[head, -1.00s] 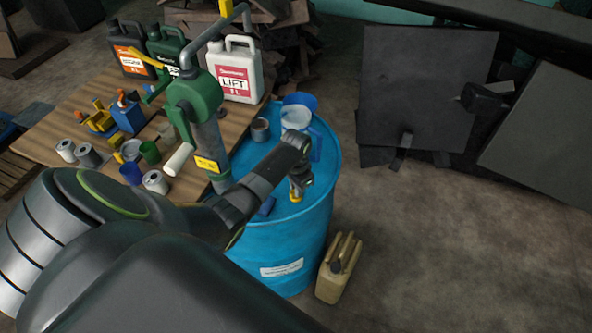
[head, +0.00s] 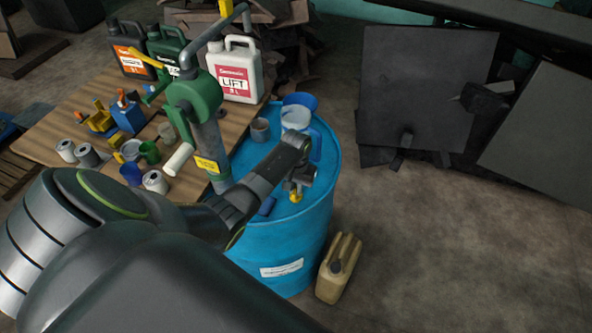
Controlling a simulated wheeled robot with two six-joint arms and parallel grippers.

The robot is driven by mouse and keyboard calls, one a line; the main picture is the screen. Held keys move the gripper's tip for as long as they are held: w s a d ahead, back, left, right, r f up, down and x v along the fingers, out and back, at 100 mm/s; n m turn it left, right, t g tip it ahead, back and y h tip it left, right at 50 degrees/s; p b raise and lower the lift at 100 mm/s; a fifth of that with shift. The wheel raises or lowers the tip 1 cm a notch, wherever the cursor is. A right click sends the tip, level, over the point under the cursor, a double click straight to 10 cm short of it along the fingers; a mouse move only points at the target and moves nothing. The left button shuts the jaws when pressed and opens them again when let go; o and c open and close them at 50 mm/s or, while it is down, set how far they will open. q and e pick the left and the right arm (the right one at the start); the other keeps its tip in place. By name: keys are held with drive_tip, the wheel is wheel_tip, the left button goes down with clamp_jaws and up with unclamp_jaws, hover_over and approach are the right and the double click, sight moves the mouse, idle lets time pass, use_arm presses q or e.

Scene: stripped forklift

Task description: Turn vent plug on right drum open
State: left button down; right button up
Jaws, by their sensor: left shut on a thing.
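The blue drum (head: 284,246) stands upright in the middle of the head view. My left arm reaches across its top from the left. My left gripper (head: 297,191) points down at the right part of the drum's lid and is shut on a small yellow thing (head: 295,197), which looks like the vent plug. The arm's wrist and the gripper hide part of the plug, so how far it is turned cannot be told. My right gripper is not in view.
A green hand pump (head: 188,100) rises from the drum's left side. Cups and a blue-handled jug (head: 296,118) stand on the lid. A tan canister (head: 338,268) stands on the floor at right. A wooden table (head: 85,88) holds jugs and cans.

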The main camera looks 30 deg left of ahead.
use_arm(q)
drive_tip(key=shift+w+r, duration=0.1)
drive_tip(key=c, duration=1.5)
unclamp_jaws()
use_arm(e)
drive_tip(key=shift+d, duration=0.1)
